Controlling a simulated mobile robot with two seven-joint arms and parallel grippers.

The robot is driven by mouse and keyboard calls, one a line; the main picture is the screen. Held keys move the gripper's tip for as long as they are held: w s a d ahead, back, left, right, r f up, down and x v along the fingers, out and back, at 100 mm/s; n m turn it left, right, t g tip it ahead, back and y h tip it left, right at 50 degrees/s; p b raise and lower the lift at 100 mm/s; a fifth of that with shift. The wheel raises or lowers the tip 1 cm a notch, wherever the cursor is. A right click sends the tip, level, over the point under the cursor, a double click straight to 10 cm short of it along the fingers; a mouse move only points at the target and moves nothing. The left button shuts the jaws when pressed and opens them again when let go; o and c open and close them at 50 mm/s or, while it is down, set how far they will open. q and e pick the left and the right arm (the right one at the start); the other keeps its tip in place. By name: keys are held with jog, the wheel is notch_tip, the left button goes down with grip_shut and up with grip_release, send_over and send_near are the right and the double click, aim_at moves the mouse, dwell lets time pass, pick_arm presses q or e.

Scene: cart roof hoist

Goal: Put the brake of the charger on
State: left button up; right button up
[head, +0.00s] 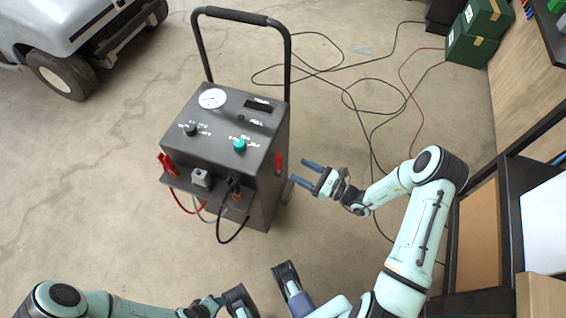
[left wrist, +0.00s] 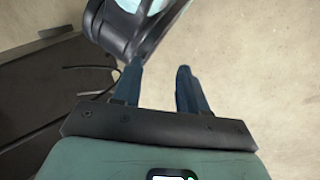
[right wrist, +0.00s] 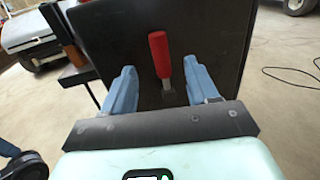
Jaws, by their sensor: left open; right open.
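The charger (head: 200,115) is a dark grey box with a black push handle, standing on the floor at centre-left of the head view. Its brake lever (head: 278,162) has a red grip on the side panel facing my right gripper. In the right wrist view the lever (right wrist: 159,55) stands nearly upright, red grip above a thin metal stem. My right gripper (head: 306,175) is open and faces that panel. Its two blue fingers (right wrist: 160,72) lie left and right of the lever, with no contact visible. My left gripper (left wrist: 158,78) is open and empty in the left wrist view.
Red and black clamps (head: 168,165) with cables hang at the charger's front shelf. Loose cables (head: 345,95) lie on the floor behind. A workbench (head: 510,200) runs along the right, with green cases (head: 478,32) beyond. A white cart (head: 60,40) stands at the upper left.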

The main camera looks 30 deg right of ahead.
aim_at(279, 166)
pick_arm(q)
jog(key=shift+w+a+f+t+b, duration=0.15)
jog(key=shift+w+a+f+b, duration=0.15)
jog(key=shift+w+f, duration=0.15)
jog(key=shift+w+a+f+t+b, duration=0.15)
jog(key=shift+w+a+f+b, duration=0.15)
jog(key=shift+w, duration=0.25)
pick_arm(e)
jog(key=x, duration=0.7)
jog(key=shift+w+a, duration=0.1)
pick_arm(q)
jog(key=shift+d, duration=0.1)
pick_arm(e)
grip_shut()
